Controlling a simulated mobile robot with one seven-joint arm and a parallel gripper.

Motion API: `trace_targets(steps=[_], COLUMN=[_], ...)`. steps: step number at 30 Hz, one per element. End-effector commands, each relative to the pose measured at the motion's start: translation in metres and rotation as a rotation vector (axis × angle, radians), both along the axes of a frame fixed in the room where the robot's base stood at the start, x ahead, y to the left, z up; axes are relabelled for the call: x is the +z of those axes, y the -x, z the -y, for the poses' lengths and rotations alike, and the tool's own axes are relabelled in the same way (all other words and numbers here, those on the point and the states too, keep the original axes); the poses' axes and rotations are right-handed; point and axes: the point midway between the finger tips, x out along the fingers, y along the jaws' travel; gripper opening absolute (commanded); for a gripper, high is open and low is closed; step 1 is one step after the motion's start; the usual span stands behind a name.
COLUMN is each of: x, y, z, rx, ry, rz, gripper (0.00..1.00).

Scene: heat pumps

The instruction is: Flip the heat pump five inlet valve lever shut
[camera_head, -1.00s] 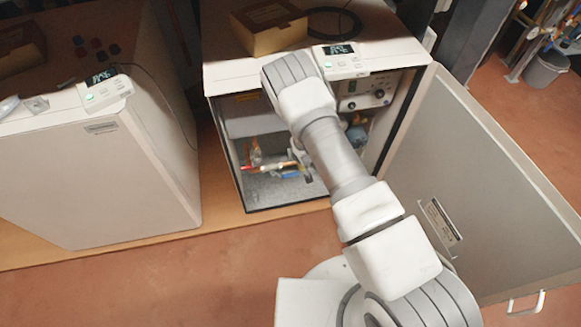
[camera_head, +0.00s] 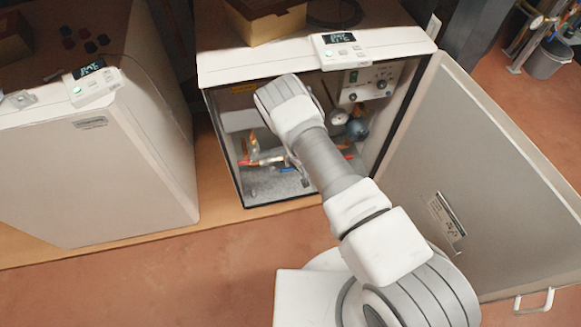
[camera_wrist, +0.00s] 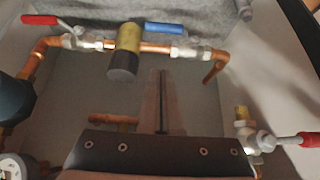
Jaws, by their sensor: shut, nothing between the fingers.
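The open heat pump cabinet (camera_head: 222,68) stands ahead of me, with copper pipes and valves inside. In the wrist view, a blue lever (camera_wrist: 165,28) lies along the upper pipe, right of a brass and black fitting (camera_wrist: 125,55). A red lever (camera_wrist: 40,19) is at the upper left and another red lever (camera_wrist: 308,139) at the right edge. I cannot tell which is the inlet lever. My gripper (camera_wrist: 162,75) is shut and empty, its fingers pointing toward the upper pipe, below the blue lever. In the head view my arm mostly hides the gripper.
The cabinet door (camera_head: 475,165) hangs open at the right. A closed white unit (camera_head: 100,170) stands at the left. A cardboard box (camera_head: 265,20) and a control display (camera_head: 340,50) are on top. A dark round part (camera_wrist: 12,100) and a gauge (camera_wrist: 15,167) are at the wrist view's left.

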Motion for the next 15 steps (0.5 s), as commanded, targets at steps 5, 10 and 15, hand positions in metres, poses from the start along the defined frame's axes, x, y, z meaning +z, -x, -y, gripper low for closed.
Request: trace_targets(steps=[5, 10, 15], x=[-0.035, -0.06, -0.085], y=[-0.019, -0.035, -0.035], z=[-0.005, -0.009, -0.01], rx=[0.001, 0.0, 0.001], ry=[0.0, 0.0, 0.003], rz=[0.002, 0.0, -0.002], gripper=[0.0, 0.0, 0.0])
